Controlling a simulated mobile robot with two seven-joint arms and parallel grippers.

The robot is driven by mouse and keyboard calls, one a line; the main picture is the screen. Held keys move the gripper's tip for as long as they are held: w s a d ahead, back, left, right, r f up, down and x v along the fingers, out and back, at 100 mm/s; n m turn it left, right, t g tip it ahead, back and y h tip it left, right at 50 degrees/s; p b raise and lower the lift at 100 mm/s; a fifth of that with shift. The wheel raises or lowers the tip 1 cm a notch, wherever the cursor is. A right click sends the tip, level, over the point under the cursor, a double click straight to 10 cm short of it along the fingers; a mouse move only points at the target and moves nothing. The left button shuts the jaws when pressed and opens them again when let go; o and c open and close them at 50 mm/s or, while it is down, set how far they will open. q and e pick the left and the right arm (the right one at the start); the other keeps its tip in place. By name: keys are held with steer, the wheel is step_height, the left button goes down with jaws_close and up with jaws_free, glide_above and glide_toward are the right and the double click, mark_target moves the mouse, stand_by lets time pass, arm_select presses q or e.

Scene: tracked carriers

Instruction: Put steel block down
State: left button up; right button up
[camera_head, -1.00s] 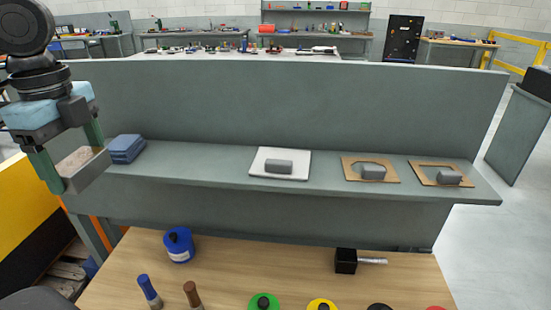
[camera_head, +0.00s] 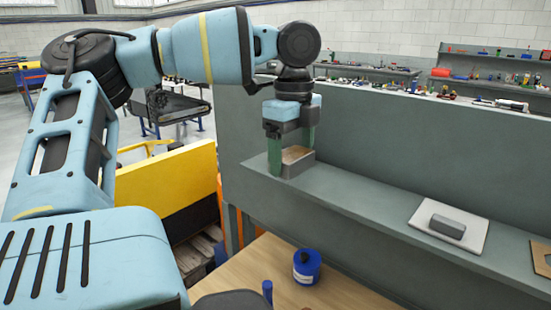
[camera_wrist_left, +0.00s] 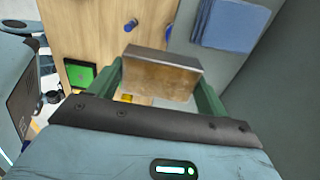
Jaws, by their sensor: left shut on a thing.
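My left gripper (camera_head: 291,150) is shut on the steel block (camera_head: 299,156), with one green finger on each side of it. In the head view the block appears at the left end of the grey shelf (camera_head: 350,205); I cannot tell there whether it touches. In the left wrist view the steel block (camera_wrist_left: 162,73) sits between the green fingers, with the wooden table and part of the shelf beyond it. A folded blue cloth (camera_wrist_left: 231,24) lies on the shelf beside it, hidden in the head view now. My right gripper is not in view.
A white plate (camera_head: 425,222) with a grey block (camera_head: 447,227) on it lies farther right on the shelf. The shelf between is clear. A grey back panel rises behind. A blue round container (camera_head: 307,267) stands on the wooden table (camera_head: 250,270) below.

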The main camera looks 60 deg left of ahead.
arm_select(q)
glide_above(322, 178)
steer(key=shift+s+f, duration=0.2)
steer(key=shift+s, duration=0.25)
steer(key=shift+w, duration=0.3)
steer(key=shift+w+f, duration=0.1)
steer(key=shift+f, duration=1.7)
steer(key=shift+f, duration=0.1)
steer(key=o, duration=1.8)
steer(key=shift+f, duration=0.1)
step_height(322, 178, up, 12)
